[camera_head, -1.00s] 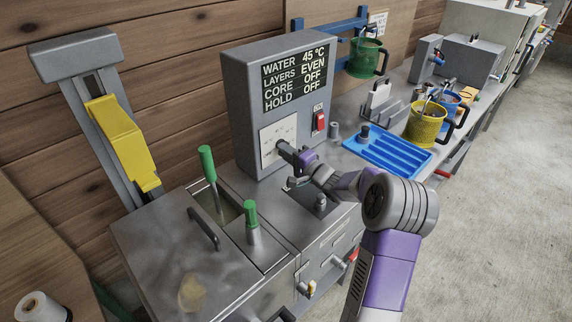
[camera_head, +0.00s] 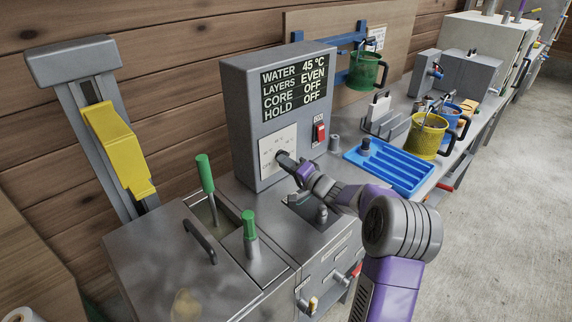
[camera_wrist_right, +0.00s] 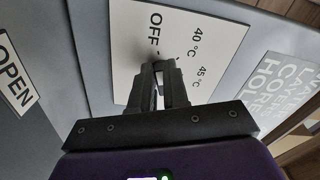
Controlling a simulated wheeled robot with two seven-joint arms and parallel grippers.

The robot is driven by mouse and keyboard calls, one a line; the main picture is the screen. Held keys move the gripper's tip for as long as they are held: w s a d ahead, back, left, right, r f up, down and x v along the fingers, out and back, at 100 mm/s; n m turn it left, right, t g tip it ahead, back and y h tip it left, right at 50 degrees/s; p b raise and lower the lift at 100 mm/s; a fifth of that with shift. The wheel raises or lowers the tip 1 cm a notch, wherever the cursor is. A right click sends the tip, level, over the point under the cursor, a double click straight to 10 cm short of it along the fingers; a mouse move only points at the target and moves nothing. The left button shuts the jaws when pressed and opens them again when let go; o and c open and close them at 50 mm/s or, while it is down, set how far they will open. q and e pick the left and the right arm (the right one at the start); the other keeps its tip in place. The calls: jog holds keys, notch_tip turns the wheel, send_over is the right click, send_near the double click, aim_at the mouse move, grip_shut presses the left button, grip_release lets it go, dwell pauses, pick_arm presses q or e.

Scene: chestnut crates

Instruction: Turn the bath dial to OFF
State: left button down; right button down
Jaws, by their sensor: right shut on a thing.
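The bath dial sits on a pale plate (camera_head: 268,145) on the front of the grey control box (camera_head: 240,100). In the right wrist view the plate (camera_wrist_right: 215,30) shows OFF, 40 °C and 45 °C marks around the dial. My right gripper (camera_head: 283,158) reaches the plate and is shut on the dial; its dark fingers (camera_wrist_right: 160,85) also show in the right wrist view. The fingers hide most of the dial, so its pointer cannot be read. My left gripper is not in view.
A red switch (camera_head: 319,133) is right of the plate. Green-handled tools (camera_head: 205,175) stand in the bath below left. A blue tray (camera_head: 400,168), a yellow mug (camera_head: 428,138) and a hanging green mug (camera_head: 366,72) are to the right.

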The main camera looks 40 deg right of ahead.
jog(key=c, duration=1.1)
grip_release()
jog(key=shift+s+d+p, duration=0.2)
jog(key=shift+s+p, duration=0.05)
jog(key=shift+s, duration=1.65)
jog(key=shift+s+d+p, duration=0.15)
jog(key=shift+s+p, duration=0.05)
jog(key=shift+s, duration=1.7)
